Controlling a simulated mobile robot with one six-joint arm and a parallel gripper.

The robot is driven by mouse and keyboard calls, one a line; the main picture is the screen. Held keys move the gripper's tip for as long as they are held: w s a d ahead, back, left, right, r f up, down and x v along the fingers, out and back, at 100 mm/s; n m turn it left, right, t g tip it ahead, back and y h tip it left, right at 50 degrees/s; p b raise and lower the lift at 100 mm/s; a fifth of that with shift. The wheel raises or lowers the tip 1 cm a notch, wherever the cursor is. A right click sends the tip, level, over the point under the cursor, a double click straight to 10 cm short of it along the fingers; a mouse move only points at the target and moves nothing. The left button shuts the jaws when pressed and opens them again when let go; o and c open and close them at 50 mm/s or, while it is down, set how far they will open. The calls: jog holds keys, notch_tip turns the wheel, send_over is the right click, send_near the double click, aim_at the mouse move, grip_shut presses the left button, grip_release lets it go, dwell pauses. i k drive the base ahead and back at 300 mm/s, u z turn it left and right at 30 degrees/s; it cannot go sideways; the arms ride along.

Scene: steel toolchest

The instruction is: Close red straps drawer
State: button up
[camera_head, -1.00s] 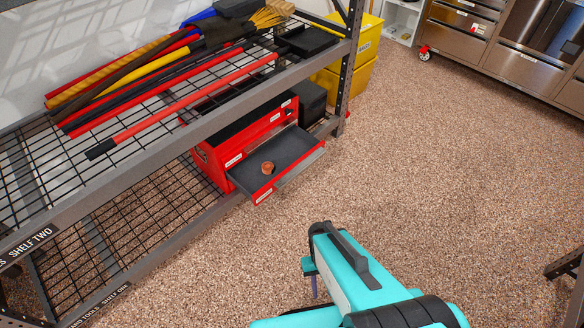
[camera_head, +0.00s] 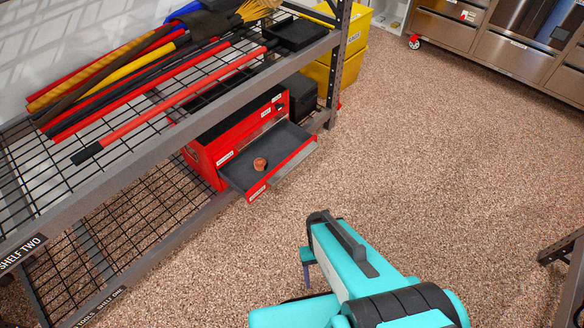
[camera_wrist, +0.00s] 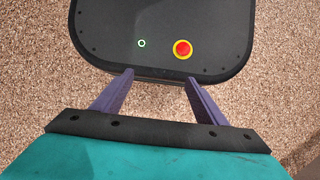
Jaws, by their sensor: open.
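The red toolchest (camera_head: 209,159) sits on the lower shelf in the head view, under the upper wire shelf. Its drawer (camera_head: 288,143) is pulled out toward the aisle, with a grey inside and a red front carrying a small label. A small round brown object (camera_head: 260,164) lies in it. My gripper (camera_head: 306,279) is low over the floor, right of and nearer than the drawer, well apart from it, and partly hidden by my arm. In the wrist view my gripper (camera_wrist: 160,88) has its two purple fingers spread, with nothing between them.
The upper shelf (camera_head: 170,108) with long-handled tools overhangs the toolchest. A black case (camera_head: 301,98) and yellow bins (camera_head: 352,42) stand beyond it. The carpet (camera_head: 430,150) is clear. A steel cabinet (camera_head: 505,55) stands at the back right; a dark metal frame (camera_head: 570,262) is at the right edge.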

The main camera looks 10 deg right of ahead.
aim_at(287, 145)
jog(key=k, duration=0.75)
jog(key=u, duration=1.2)
jog(key=i, duration=1)
